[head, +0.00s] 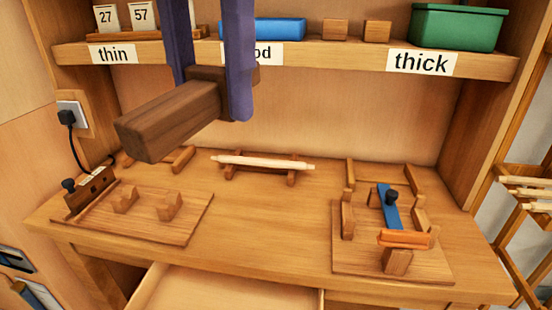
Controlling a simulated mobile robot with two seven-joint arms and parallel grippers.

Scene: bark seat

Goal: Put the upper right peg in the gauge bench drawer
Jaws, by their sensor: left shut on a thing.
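My left gripper (211,92) comes down from the top with two purple fingers. It is shut on a dark brown, square-sided wooden peg (168,120), held in the air above the bench (240,222). The peg's near end points down to the left, and its far end is behind a finger. A drawer (228,290) under the bench's front edge is pulled open. The visible part of its inside is bare, and the picture's bottom edge cuts it off. My right gripper is not in view.
A shelf (310,60) behind holds a blue box (275,29), a green box (458,27) and small blocks. A pale rod (262,163) lies on a rack. Wooden fixtures stand on a left board (185,225) and right board (350,262). The bench's middle front is clear.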

